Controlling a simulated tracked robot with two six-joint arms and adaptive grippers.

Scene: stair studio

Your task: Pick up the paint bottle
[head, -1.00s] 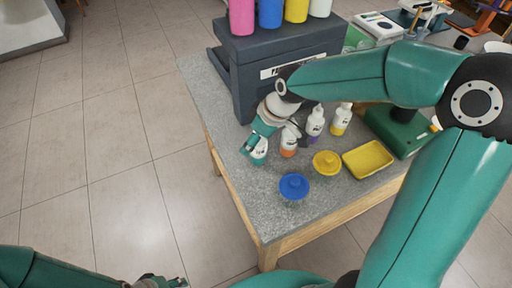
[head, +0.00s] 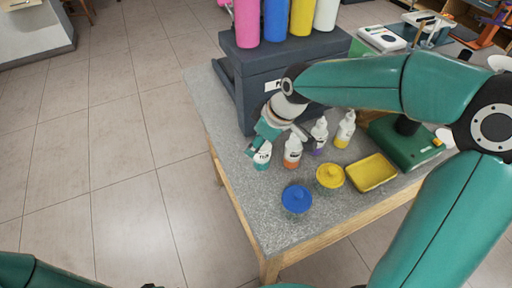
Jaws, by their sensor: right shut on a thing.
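Several small white-labelled paint bottles stand in a row on the speckled grey tabletop. The leftmost paint bottle (head: 263,158), with a teal-green lower part, is between the fingers of my right gripper (head: 259,146). That gripper is shut on it from above, and its fingers hide much of the bottle's top. I cannot tell whether the bottle's base touches the table. An orange bottle (head: 292,153), a purple bottle (head: 319,135) and a yellow bottle (head: 345,130) stand to its right. My left gripper is out of frame at the bottom left.
A dark box (head: 262,62) carries large coloured cylinders behind the bottles. A blue-lidded pot (head: 296,199), a yellow-lidded pot (head: 330,176) and a yellow tray (head: 371,172) lie nearer the front. A green device (head: 405,145) stands right. Bare tabletop (head: 250,205) shows at the front left.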

